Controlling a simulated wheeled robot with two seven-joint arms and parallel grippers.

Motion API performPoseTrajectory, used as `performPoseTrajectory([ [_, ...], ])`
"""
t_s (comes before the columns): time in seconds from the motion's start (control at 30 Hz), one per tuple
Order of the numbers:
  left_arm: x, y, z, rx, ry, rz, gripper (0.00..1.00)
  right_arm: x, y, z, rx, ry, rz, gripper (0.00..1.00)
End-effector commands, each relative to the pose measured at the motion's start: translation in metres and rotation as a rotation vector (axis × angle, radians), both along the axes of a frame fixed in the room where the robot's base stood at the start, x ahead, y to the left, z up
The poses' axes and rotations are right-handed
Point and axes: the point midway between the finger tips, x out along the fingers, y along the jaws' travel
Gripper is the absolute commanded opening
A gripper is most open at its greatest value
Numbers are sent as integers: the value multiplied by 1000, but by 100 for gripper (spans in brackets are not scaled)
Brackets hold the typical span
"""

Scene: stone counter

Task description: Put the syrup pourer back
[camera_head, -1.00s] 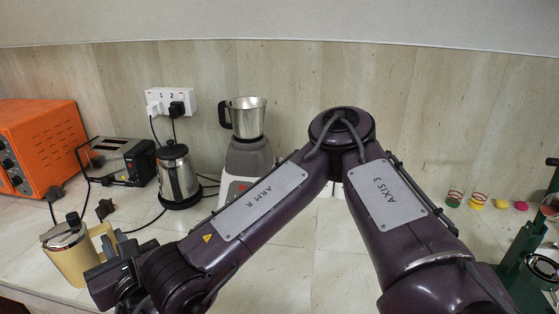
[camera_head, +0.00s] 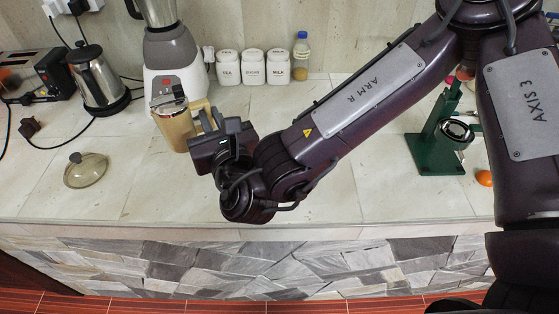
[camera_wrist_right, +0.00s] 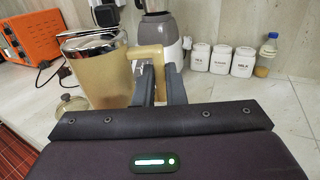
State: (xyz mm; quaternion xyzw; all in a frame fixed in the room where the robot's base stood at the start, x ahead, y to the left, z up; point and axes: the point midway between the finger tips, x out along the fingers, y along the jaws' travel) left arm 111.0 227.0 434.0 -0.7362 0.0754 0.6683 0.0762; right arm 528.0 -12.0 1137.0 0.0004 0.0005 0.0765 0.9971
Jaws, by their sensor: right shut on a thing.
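The syrup pourer (camera_head: 175,128) is a tan jug with a metal top and a tan handle. It is upright in front of the blender in the head view, and its body (camera_wrist_right: 102,78) fills the left of the right wrist view. My right gripper (camera_head: 206,118) is shut on the pourer's handle (camera_wrist_right: 149,56), with its fingers (camera_wrist_right: 160,80) on either side of it. The pourer's base is hidden in the wrist view, and I cannot tell whether it touches the counter. My left gripper is not in view.
A glass lid (camera_head: 86,170) lies on the counter at the left. A kettle (camera_head: 97,80), blender (camera_head: 172,55), white canisters (camera_head: 253,67) and a small bottle (camera_head: 301,56) stand at the back. A green stand (camera_head: 436,145) is at the right. The middle counter (camera_head: 300,105) has free room.

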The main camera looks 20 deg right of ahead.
Motion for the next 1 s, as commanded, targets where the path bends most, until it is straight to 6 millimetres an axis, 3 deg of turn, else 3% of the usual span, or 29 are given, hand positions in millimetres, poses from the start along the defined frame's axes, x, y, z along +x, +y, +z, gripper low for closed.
performPoseTrajectory([
  [0.5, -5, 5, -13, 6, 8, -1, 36, 8, 9, -8, 9, 4, 83, 0],
  [1.0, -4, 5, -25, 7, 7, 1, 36, 25, -8, -8, 11, 7, 132, 0],
])
